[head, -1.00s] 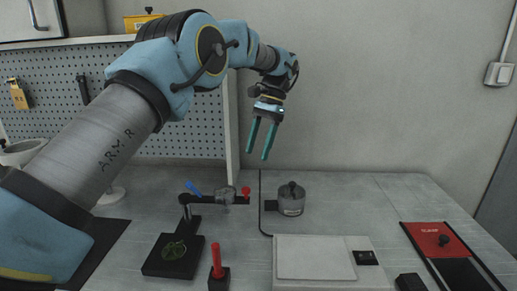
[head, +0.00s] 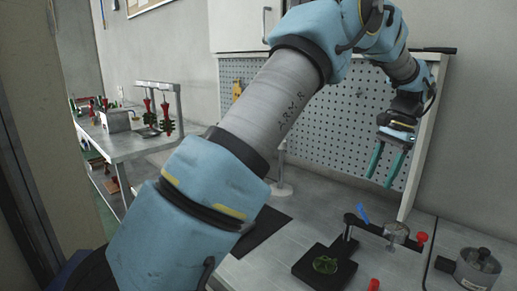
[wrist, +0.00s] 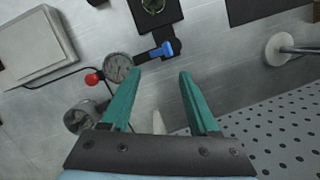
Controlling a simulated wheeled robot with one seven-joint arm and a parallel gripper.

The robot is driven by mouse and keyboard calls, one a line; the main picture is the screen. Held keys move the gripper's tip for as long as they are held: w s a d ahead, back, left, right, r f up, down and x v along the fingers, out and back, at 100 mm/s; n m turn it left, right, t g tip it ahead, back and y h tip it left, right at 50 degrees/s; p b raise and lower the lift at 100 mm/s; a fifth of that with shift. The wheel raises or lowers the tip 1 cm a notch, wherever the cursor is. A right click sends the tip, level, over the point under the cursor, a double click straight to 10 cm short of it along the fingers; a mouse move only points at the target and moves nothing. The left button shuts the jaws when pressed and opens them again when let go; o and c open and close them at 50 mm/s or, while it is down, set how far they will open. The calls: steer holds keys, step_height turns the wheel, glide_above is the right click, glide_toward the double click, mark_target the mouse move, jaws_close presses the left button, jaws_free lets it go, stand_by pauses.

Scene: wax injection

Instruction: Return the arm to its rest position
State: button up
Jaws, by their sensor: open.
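My arm (head: 270,115) reaches from the lower left up across the head view, then bends down at the right. My gripper (head: 387,166) hangs with its two teal fingers apart, in front of the pegboard and above the bench. In the wrist view, my gripper (wrist: 160,80) is open and nothing is between the fingers. The bench top shows beyond the fingertips, and they look clear of it.
Below stand a black clamp stand (head: 325,264) with a green piece, a gauge (wrist: 119,67) and a metal pot (head: 478,268). The pegboard (head: 310,105) is behind my arm. A side table (head: 140,140) holds red and green pieces at left.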

steer(key=w+a+f+n+h, duration=0.1)
steer(key=w+a+n, duration=0.15)
steer(key=a, duration=0.85)
steer(key=w+a+f+n+h, duration=0.1)
steer(key=a+n, duration=0.3)
steer(key=a, duration=0.8)
steer(key=s+a+f+n+t, duration=0.1)
steer(key=s+a+n, duration=0.2)
steer(key=a, duration=0.6)
steer(key=s+a+f+n+t+h, duration=0.1)
steer(key=s+a+f+n, duration=0.1)
steer(key=s+a, duration=0.5)
steer(key=a+n, duration=0.1)
steer(key=a, duration=0.1)
steer(key=shift+s+a+f, duration=0.15)
steer(key=shift+a+f, duration=0.1)
steer(key=shift+a, duration=0.1)
